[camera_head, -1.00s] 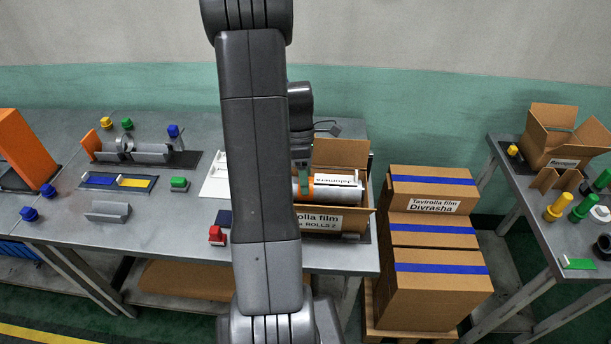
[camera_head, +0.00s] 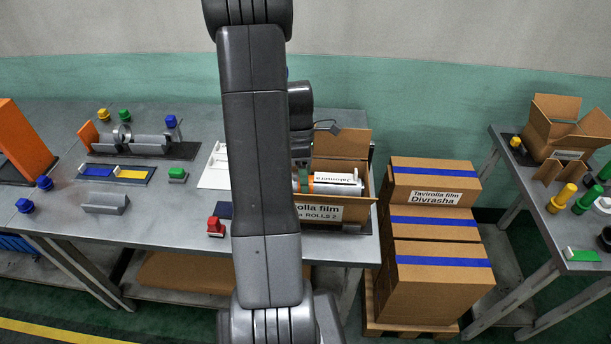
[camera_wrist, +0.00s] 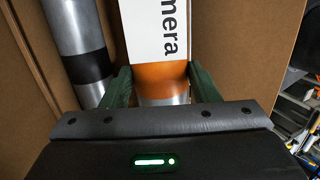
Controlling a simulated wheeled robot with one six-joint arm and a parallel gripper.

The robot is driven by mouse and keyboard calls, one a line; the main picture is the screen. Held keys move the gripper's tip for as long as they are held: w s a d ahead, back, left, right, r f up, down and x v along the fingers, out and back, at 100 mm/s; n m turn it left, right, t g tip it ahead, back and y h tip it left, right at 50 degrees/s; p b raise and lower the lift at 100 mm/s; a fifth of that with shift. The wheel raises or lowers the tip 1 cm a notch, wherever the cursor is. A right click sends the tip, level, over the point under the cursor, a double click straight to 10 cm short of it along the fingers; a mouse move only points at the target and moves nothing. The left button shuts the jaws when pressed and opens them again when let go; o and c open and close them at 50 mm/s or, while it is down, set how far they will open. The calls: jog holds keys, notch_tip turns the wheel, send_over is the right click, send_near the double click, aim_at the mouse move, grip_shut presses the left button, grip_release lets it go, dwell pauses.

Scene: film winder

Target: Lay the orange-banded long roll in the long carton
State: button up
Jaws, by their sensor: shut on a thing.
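The orange-banded long roll (camera_head: 335,188) has a white label and lies level in the mouth of the open long carton (camera_head: 358,214). The wrist view shows its orange band (camera_wrist: 162,76) between the green fingers of my gripper (camera_wrist: 160,88), which is shut on it. In the head view, my gripper (camera_head: 304,180) is partly hidden behind my arm. A second silver roll with a black band (camera_wrist: 88,66) lies inside the carton, beside and apart from the held roll. I cannot tell whether the held roll touches the carton floor.
The carton's back flap (camera_head: 342,143) stands up. Stacked closed cartons (camera_head: 434,225) stand right of the table. A red stamp (camera_head: 216,227) sits left of my arm, and a white tray (camera_head: 213,172) lies behind it. A roll stand (camera_head: 150,145) is further left.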

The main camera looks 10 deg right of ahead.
jog(key=shift+f, duration=0.2)
jog(key=shift+f+b, duration=0.35)
jog(key=shift+f, duration=0.25)
